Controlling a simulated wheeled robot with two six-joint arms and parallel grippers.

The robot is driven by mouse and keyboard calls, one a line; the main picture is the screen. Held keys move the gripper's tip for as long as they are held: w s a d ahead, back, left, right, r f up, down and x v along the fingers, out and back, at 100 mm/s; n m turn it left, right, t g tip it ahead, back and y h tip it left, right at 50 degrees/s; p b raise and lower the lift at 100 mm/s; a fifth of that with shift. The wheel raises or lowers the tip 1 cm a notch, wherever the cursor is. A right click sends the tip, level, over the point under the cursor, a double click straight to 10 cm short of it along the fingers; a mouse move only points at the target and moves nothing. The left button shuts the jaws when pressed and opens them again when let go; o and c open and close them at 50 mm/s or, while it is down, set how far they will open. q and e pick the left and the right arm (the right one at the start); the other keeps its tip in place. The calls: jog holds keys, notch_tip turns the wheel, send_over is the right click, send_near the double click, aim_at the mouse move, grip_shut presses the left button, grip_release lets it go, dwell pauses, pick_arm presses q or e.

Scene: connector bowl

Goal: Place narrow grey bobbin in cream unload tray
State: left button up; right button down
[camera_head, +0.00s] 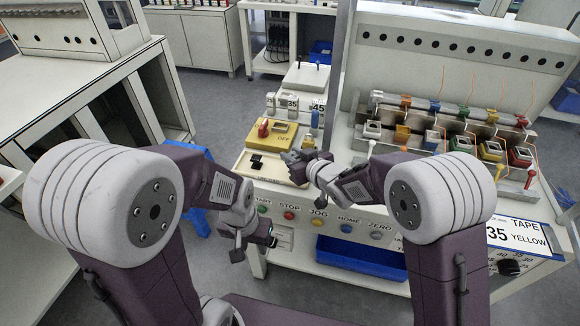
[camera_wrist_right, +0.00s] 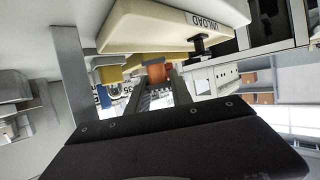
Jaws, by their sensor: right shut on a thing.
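The cream unload tray (camera_head: 264,178), with its UNLOAD label, lies at the front of the bench in the head view. It also shows in the right wrist view (camera_wrist_right: 165,30). My right gripper (camera_head: 293,166) is at the tray's right side, shut on a small piece that I take for the narrow grey bobbin. In the right wrist view an orange-brown part of this bobbin (camera_wrist_right: 155,73) shows between the fingertips (camera_wrist_right: 155,84); the fingers hide the rest. My left gripper (camera_head: 254,249) hangs in front of the bench, open and empty.
Two small black pieces (camera_head: 255,162) lie on the tray. A yellow block (camera_head: 272,133) with a red knob stands behind it. A winding machine with coloured blocks (camera_head: 433,139) is to the right. A button panel (camera_head: 330,220) and blue bin (camera_head: 360,258) are at the front.

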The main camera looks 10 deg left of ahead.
jog(key=shift+s+d+f, duration=0.1)
jog(key=shift+f, duration=0.15)
notch_tip(320, 180, down, 3)
jog(key=shift+b, duration=0.6)
jog(key=shift+f, duration=0.15)
jog(key=c, duration=1.1)
grip_release()
jog(key=shift+c, duration=0.2)
jog(key=shift+s+d+r, duration=0.1)
jog(key=shift+d+r, duration=0.05)
jog(key=shift+r, duration=0.15)
jog(key=p+v, duration=0.1)
jog(key=v, duration=1)
jog(key=shift+s+p, duration=0.25)
jog(key=shift+p, duration=0.05)
jog(key=shift+d, duration=0.15)
